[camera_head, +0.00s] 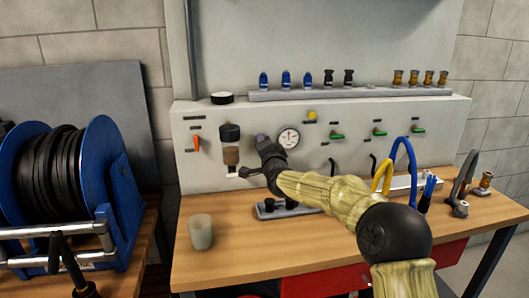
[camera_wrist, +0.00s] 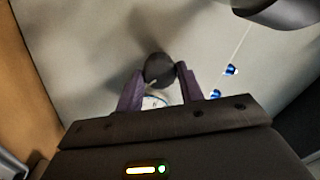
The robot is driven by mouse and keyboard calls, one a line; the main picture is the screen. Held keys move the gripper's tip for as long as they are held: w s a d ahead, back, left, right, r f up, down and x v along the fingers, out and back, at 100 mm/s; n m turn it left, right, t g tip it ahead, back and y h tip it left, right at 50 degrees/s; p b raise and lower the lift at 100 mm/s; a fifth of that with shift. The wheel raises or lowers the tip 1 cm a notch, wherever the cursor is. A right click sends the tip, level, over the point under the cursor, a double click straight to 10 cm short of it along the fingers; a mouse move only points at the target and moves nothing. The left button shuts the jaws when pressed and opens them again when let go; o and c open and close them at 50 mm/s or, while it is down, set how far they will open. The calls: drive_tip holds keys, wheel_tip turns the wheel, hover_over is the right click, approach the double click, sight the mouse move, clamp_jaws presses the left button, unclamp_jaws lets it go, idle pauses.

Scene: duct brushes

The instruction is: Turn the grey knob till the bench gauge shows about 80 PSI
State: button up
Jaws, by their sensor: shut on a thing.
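The grey knob (camera_wrist: 159,68) shows in the wrist view as a dark round cap between my gripper's two purple fingers. My gripper (camera_wrist: 160,76) is shut on it. In the head view my gripper (camera_head: 260,141) reaches the panel just left of the bench gauge, and the knob is hidden behind it. The bench gauge (camera_head: 288,137) is a round white dial with a dark rim and some red near its centre. Its numbers and needle are too small to read. A sliver of a white dial (camera_wrist: 153,102) shows between the fingers in the wrist view.
A filter unit (camera_head: 230,134) hangs left of my gripper, with an orange lever (camera_head: 197,142) further left. Green-handled valves (camera_head: 337,136) line the right. A pale cup (camera_head: 200,232) stands on the wooden bench (camera_head: 240,262). A blue hose reel (camera_head: 110,165) stands at the left.

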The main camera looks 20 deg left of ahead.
drive_tip(key=shift+f+m, duration=0.1)
drive_tip(key=shift+m, duration=0.5)
drive_tip(key=o, duration=1)
drive_tip(key=b+v, duration=0.2)
drive_tip(key=v, duration=1.5)
drive_tip(key=shift+s, duration=0.2)
